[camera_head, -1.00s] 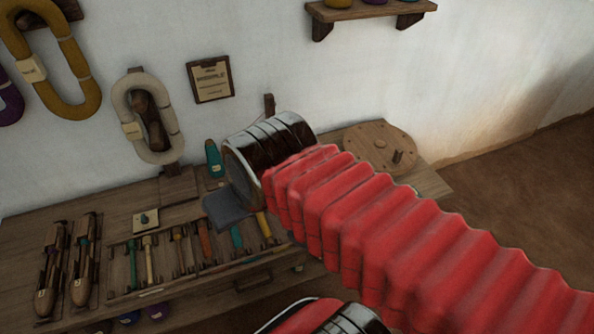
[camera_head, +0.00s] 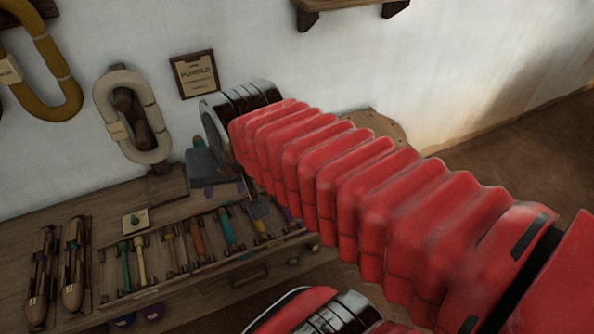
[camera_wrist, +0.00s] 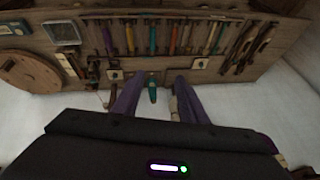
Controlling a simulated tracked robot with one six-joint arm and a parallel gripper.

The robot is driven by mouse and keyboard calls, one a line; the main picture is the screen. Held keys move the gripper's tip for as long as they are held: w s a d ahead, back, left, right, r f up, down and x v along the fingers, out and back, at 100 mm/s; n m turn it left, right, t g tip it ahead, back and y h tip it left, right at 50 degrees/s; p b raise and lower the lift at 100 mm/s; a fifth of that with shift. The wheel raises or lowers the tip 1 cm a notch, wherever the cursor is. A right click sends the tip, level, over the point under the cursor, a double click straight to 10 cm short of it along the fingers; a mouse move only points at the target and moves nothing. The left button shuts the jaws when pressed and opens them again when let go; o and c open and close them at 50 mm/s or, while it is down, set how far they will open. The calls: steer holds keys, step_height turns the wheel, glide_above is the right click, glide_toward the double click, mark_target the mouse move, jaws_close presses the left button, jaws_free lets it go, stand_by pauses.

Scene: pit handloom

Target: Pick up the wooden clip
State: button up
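I cannot pick out the wooden clip with certainty in either view; the small pieces on the bench are too small and dark to tell apart. My gripper (camera_head: 232,190) hangs over the back of the bench in the head view, with its two grey-blue fingers apart. In the wrist view my gripper (camera_wrist: 158,84) shows both fingers spread, with nothing held between them. A teal upright piece (camera_wrist: 152,94) shows in the gap between the fingers, beyond them. A brown post-like piece (camera_wrist: 113,97) stands just left of the left finger.
The wooden bench (camera_head: 95,205) carries a rack of coloured-handled tools (camera_head: 140,262) and dark wooden shuttles (camera_head: 73,265). A pale skein (camera_head: 108,100) and a framed sign (camera_head: 194,74) hang on the wall behind. A round wooden disc (camera_wrist: 32,72) lies at one bench end.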

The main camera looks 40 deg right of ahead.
steer(key=w+d+f+m, duration=0.4)
steer(key=w+d+m, duration=0.3)
steer(key=m, duration=0.2)
steer(key=w+d+f+m, duration=0.4)
steer(key=w+d+m, duration=0.2)
steer(key=d+m, duration=0.15)
steer(key=w+d+f+m+g+h, duration=0.1)
steer(key=w+d+f+m, duration=0.1)
steer(key=d+f+m, duration=1.3)
steer(key=d+m, duration=0.3)
steer(key=d, duration=0.1)
steer(key=shift+w+d+f, duration=0.15)
steer(key=shift+d+f, duration=0.1)
steer(key=shift+d, duration=0.05)
steer(key=shift+x, duration=4.35)
